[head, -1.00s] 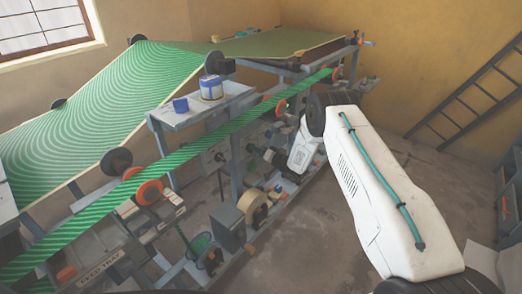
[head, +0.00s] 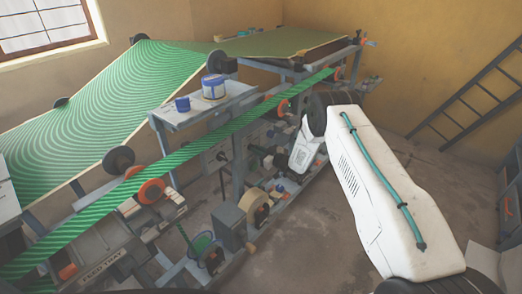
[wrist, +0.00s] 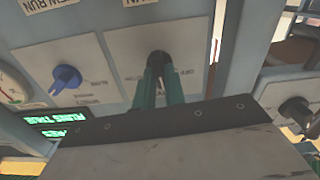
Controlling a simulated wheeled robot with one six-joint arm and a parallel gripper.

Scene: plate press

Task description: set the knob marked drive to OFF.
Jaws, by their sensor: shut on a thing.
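In the wrist view my gripper (wrist: 158,88), with two teal fingers, is shut on a black knob (wrist: 159,59) on a pale square plate of the machine's panel. The fingers and the dark wrist edge hide much of the knob, and its pointer direction cannot be told. Small lettering beside it is partly covered. I cannot read the word drive on any label in view. In the head view my white arm reaches to the machine's near side, and the fingers and knob cannot be made out there.
A blue knob (wrist: 66,77) sits left of the held one, and another dark knob (wrist: 296,110) sits to the right. A gauge (wrist: 9,93) and green-lettered displays (wrist: 58,120) are at the left. The green striped web (head: 180,150) runs over the machine. Bare floor (head: 290,240) lies in front.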

